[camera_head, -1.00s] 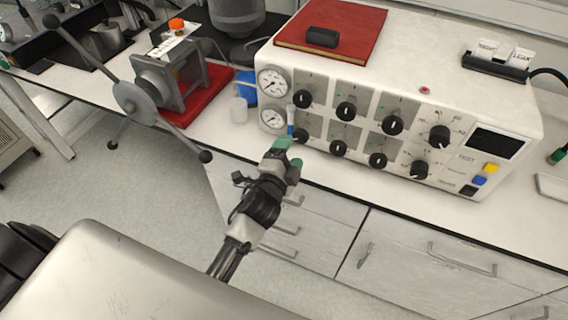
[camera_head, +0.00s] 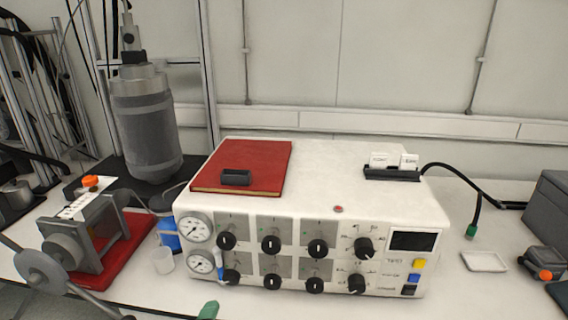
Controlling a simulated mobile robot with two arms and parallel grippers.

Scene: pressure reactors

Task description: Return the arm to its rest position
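Only a green tip (camera_head: 208,310) of one of my grippers shows, at the bottom edge left of centre. I take it to be my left gripper. It is just below the front of the white control box (camera_head: 330,165) in the picture. The rest of that gripper and its arm are cut off by the frame, so I cannot tell whether it is open or shut. My other gripper is not in view.
The box carries gauges, knobs and a red book (camera_head: 245,160). A grey reactor vessel (camera_head: 148,135) stands behind left. A vice-like device (camera_head: 85,235) with a lever sits on a red base. A white cup (camera_head: 164,261) and a small tray (camera_head: 484,261) stand on the bench.

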